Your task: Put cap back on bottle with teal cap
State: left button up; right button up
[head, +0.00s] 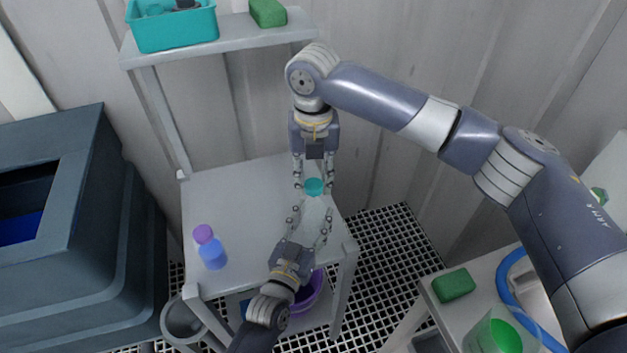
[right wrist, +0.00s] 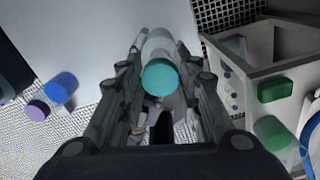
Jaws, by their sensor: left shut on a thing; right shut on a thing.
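The teal cap (head: 313,187) is between the fingers of my right gripper (head: 313,185), which comes down from above and is shut on it. The pale, see-through bottle (head: 313,213) is directly below the cap in the head view. My left gripper (head: 310,218) is shut around the bottle's body from the front. In the right wrist view the teal cap (right wrist: 160,77) lies in line with the pale bottle (right wrist: 158,45). I cannot tell whether the cap touches the bottle's neck. The bottle's lower part is partly hidden by the left fingers.
A blue bottle with a purple cap (head: 210,248) stands at the left of the grey table (head: 240,195). A shelf above holds a teal bin (head: 175,32) and a green sponge (head: 267,13). A dark tank (head: 75,280) is at left. A side table with a green sponge (head: 453,285) is at right.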

jog(key=shift+f, duration=0.8)
jog(key=shift+f, duration=0.85)
pick_arm(q)
grip_shut()
pick_arm(e)
jog(key=shift+f, duration=0.6)
